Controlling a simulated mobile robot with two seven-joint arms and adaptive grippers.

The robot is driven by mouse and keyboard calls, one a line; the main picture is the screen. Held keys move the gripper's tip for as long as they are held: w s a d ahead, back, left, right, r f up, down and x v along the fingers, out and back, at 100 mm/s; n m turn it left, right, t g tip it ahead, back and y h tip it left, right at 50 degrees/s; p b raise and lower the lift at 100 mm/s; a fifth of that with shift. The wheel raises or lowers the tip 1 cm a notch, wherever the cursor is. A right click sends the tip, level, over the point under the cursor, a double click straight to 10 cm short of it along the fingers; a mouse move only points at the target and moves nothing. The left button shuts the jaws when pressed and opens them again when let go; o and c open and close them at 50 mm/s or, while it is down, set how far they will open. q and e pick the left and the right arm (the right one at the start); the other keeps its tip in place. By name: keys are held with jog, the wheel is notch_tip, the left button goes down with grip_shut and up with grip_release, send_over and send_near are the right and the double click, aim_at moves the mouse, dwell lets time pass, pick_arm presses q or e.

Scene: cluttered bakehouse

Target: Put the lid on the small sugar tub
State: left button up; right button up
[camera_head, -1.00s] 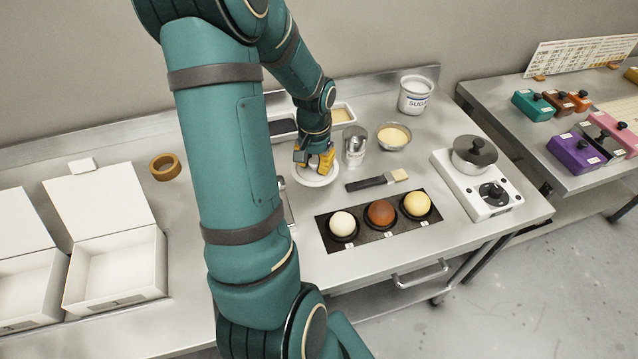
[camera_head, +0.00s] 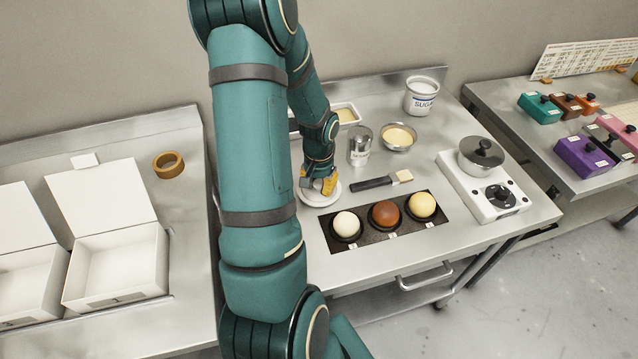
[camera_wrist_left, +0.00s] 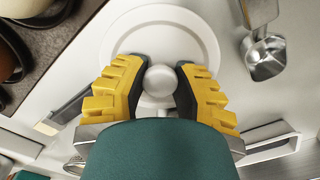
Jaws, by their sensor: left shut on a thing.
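My left gripper (camera_head: 322,186) points down over the left part of the steel bench and is shut on the knob of a round white lid (camera_head: 307,198). In the left wrist view the yellow fingers (camera_wrist_left: 160,78) stand on both sides of the pale knob, with the lid (camera_wrist_left: 126,32) spread out under them. I cannot tell whether the lid touches the bench. My right gripper is out of view.
A metal can (camera_head: 361,148) and a bowl (camera_head: 398,138) stand between lid and tub. A brush (camera_head: 375,183) and a black tray (camera_head: 385,238) with three round cakes lie nearby. A white appliance with a pot (camera_head: 480,158) stands to the right. My arm hides part of the bench.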

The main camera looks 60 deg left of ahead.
pick_arm(q)
jog(key=shift+f, duration=0.2)
jog(key=o, duration=0.8)
jog(key=shift+o, duration=0.2)
jog(key=shift+r, duration=0.1)
